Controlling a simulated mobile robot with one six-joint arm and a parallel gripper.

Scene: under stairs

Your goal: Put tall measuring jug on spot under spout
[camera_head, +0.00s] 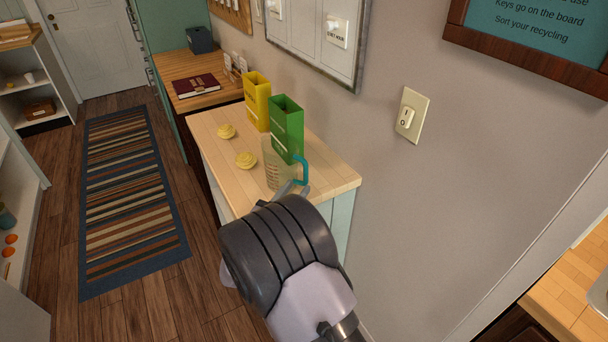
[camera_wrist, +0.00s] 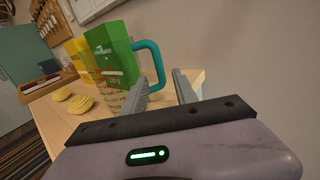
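The tall measuring jug (camera_head: 275,171) is clear with a teal handle (camera_head: 303,170) and stands upright near the front right end of a wooden-topped cabinet. In the wrist view the jug (camera_wrist: 113,103) shows red markings, and its handle (camera_wrist: 158,66) faces my gripper. My gripper (camera_head: 293,188) is low at the handle side of the jug. In the wrist view its two fingers (camera_wrist: 161,85) are apart, with the lower handle appearing between or just beyond them. I cannot tell whether they touch it. No spout or spot is in view.
A green box (camera_head: 287,125) stands directly behind the jug, with a yellow box (camera_head: 257,98) beyond it. Two pale yellow round things (camera_head: 246,160) lie left of the jug. The wall is close on the right. Another wooden counter (camera_head: 570,310) is at lower right.

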